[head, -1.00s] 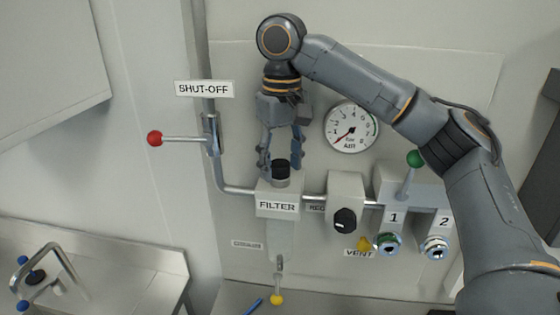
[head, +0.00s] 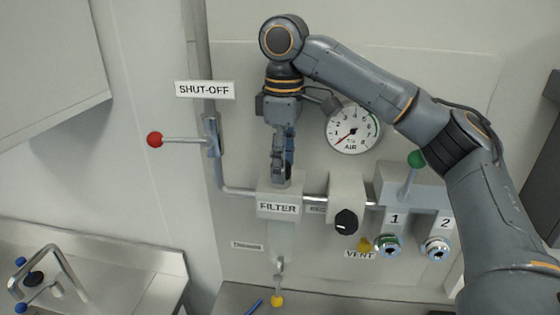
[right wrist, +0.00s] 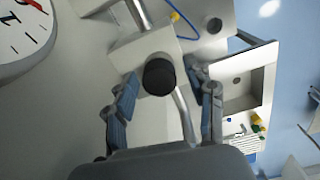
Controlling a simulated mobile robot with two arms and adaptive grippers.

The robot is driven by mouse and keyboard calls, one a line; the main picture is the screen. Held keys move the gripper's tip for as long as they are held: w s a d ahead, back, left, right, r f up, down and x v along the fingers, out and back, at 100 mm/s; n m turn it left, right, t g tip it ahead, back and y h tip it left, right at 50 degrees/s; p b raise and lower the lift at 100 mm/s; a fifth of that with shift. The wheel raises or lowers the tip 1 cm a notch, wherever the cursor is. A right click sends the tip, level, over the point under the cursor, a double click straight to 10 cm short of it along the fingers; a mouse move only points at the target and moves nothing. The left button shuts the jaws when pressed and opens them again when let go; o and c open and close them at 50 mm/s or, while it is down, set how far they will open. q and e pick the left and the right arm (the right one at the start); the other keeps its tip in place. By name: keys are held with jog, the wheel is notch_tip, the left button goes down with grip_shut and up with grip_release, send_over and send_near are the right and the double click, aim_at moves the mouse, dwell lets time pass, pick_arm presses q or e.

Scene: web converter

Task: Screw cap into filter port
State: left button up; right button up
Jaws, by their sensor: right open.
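The grey filter block (head: 278,208), labelled FILTER, is on the wall panel. In the right wrist view the black round cap (right wrist: 159,76) is at the port on top of the filter block (right wrist: 150,47). In the head view the cap is hidden behind the fingers. My right gripper (head: 283,172) points down just over the filter block, seen nearly edge-on. In the right wrist view its fingers (right wrist: 162,82) are spread, one on each side of the cap, with gaps visible. I cannot tell how far the cap is screwed in. My left gripper is not in view.
A red-knobbed shut-off lever (head: 155,140) is to the left. The AIR gauge (head: 353,128) is close right of the gripper. A regulator with a black knob (head: 346,221), a green-knobbed lever (head: 415,158) and two outlets are further right. A blue pen (head: 253,306) lies below.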

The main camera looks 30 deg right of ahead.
jog(key=shift+d+f, duration=0.1)
jog(key=n, duration=0.4)
jog(key=shift+w+d, duration=0.1)
dwell(0.3)
jog(key=n, duration=0.4)
jog(key=shift+w, duration=0.1)
jog(key=shift+d, duration=0.1)
grip_shut()
jog(key=m, duration=0.3)
jog(key=shift+f+m, duration=0.1)
jog(key=shift+m, duration=0.3)
